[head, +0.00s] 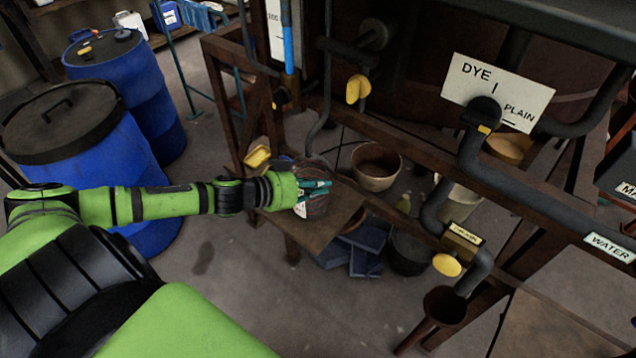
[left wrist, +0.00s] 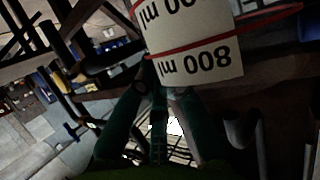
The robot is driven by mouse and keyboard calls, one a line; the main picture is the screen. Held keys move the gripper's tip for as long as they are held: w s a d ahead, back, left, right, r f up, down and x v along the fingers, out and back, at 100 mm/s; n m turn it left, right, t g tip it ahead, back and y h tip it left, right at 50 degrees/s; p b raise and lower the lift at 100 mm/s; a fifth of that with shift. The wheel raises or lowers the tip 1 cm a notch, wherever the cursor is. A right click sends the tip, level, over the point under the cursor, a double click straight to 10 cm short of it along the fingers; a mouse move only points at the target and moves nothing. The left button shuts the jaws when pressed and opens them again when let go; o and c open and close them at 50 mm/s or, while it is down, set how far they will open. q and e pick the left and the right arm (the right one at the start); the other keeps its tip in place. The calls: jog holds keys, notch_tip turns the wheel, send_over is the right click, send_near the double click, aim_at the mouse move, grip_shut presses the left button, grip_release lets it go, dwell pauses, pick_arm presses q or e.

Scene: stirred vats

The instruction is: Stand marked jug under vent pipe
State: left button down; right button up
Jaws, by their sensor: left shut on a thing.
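My left gripper (head: 314,188) reaches in from the left and is shut on the marked jug (head: 317,207). The jug is greyish with a white label and looks roughly upright; the green fingers hide part of it. In the left wrist view the jug's label (left wrist: 200,65) shows upside down, with "800 ml" and red lines, above the gripper fingers (left wrist: 165,115). A thin dark pipe (head: 326,100), perhaps the vent pipe, comes down to just above the jug's mouth. The jug is over a low wooden shelf (head: 328,231); I cannot tell whether it rests on it. My right gripper is not in view.
A round bowl (head: 376,168) stands behind the jug to the right. Yellow-handled valves (head: 357,88) and a rusty frame (head: 400,140) crowd the space above. Blue drums (head: 75,135) stand at left. Dark blue trays (head: 367,262) and a black bucket (head: 408,254) sit lower right.

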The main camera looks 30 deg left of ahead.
pick_arm(q)
jog(key=c, duration=1.3)
grip_release()
jog(key=p+v, duration=0.3)
jog(key=v, duration=0.9)
